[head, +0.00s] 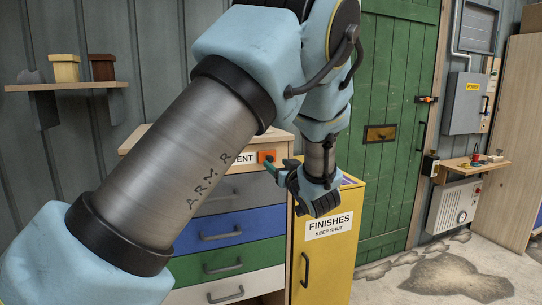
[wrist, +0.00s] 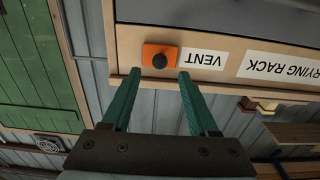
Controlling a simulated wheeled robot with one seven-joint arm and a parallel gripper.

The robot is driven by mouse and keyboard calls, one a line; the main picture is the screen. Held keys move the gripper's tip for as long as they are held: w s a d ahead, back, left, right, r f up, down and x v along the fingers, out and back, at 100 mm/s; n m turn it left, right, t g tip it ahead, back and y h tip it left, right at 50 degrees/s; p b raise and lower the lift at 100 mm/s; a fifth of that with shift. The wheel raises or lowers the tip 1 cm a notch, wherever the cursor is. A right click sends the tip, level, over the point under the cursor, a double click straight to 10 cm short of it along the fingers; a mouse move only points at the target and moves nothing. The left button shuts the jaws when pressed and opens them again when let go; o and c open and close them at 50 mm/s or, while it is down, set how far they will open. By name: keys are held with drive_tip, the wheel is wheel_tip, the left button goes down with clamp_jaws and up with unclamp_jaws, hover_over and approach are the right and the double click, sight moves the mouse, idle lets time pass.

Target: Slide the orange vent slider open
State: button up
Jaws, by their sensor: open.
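The orange vent slider (wrist: 159,56) is an orange plate with a round black knob, set on the wooden front edge of the drying rack, beside a white VENT label (wrist: 203,59). In the head view the orange slider (head: 266,156) shows just right of the label, above the grey drawer. My gripper (wrist: 155,76) is open and empty, its two green fingers pointing at the slider from either side of the knob's line. The tips look short of the knob; I cannot tell the exact gap. In the head view my gripper (head: 273,172) is close to the slider, partly hidden by its own wrist.
A yellow FINISHES cabinet (head: 325,250) stands right of the drawer unit, close under my wrist. Grey, blue, green and white drawers (head: 225,232) lie below the slider. Open floor (head: 440,285) lies at right.

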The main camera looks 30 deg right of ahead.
sight(271, 159)
drive_tip(key=shift+w+d+p, duration=0.2)
drive_tip(key=shift+w+p, duration=0.15)
drive_tip(key=shift+w, duration=0.95)
drive_tip(key=shift+w+d+p, duration=0.15)
drive_tip(key=shift+w+p, duration=0.2)
drive_tip(key=shift+w, duration=0.95)
clamp_jaws()
